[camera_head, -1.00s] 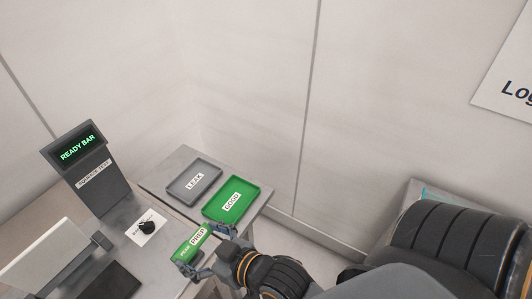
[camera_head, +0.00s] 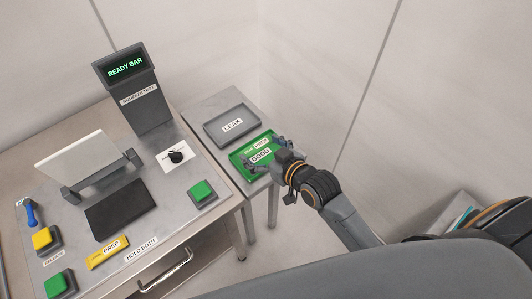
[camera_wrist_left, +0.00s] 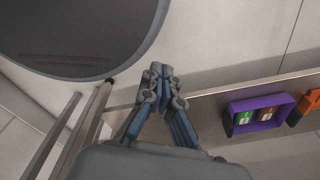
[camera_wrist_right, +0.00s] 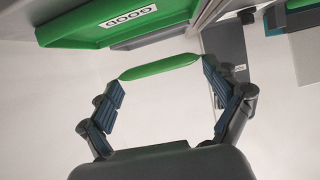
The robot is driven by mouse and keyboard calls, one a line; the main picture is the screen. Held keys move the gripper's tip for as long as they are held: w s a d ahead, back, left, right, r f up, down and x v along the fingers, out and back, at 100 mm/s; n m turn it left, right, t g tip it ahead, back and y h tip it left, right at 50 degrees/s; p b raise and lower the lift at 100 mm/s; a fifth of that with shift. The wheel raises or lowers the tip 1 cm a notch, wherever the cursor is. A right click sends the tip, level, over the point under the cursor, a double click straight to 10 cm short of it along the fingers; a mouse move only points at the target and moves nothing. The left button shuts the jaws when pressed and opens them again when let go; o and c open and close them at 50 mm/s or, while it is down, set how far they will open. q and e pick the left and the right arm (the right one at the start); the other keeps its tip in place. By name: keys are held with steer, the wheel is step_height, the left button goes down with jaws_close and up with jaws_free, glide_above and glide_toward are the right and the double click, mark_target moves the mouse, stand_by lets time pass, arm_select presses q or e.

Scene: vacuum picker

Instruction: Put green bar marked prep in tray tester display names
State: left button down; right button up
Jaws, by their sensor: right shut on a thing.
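The green bar marked PREP (camera_head: 258,144) is held in my right gripper (camera_head: 267,154) over the green GOOD tray (camera_head: 238,160). In the right wrist view the bar (camera_wrist_right: 160,67) spans between the two fingertips, with the GOOD tray (camera_wrist_right: 75,30) beyond it. It appears apart from the tray there. The grey LEAK tray (camera_head: 213,132) lies behind the GOOD tray. The tester display (camera_head: 125,68) reads READY BAR in green letters. My left gripper (camera_wrist_left: 160,80) shows only in the left wrist view, with its fingers together and nothing seen between them.
A yellow bar marked PREP (camera_head: 107,252) lies on the tester table. A black knob (camera_head: 176,156), green button (camera_head: 202,192) and yellow button (camera_head: 43,239) stand on it. A purple bin (camera_wrist_left: 262,114) with labelled items shows in the left wrist view. Wall stands behind the trays.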

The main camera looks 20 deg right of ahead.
mark_target(266, 160)
steer(key=shift+w+d+f, duration=0.35)
steer(key=shift+f, duration=0.25)
steer(key=shift+w+d+f, duration=0.3)
steer(key=shift+w+f, duration=0.05)
steer(key=shift+f, duration=0.2)
step_height(266, 160, down, 3)
steer(key=shift+d+f, duration=0.1)
steer(key=shift+d, duration=0.05)
arm_select(q)
steer(key=shift+d+r, duration=0.2)
steer(key=shift+d, duration=0.2)
arm_select(e)
steer(key=shift+f, duration=0.1)
arm_select(q)
steer(key=shift+a, duration=0.1)
arm_select(e)
steer(key=shift+f, duration=0.2)
steer(key=o, duration=0.9)
steer(key=shift+r, duration=0.1)
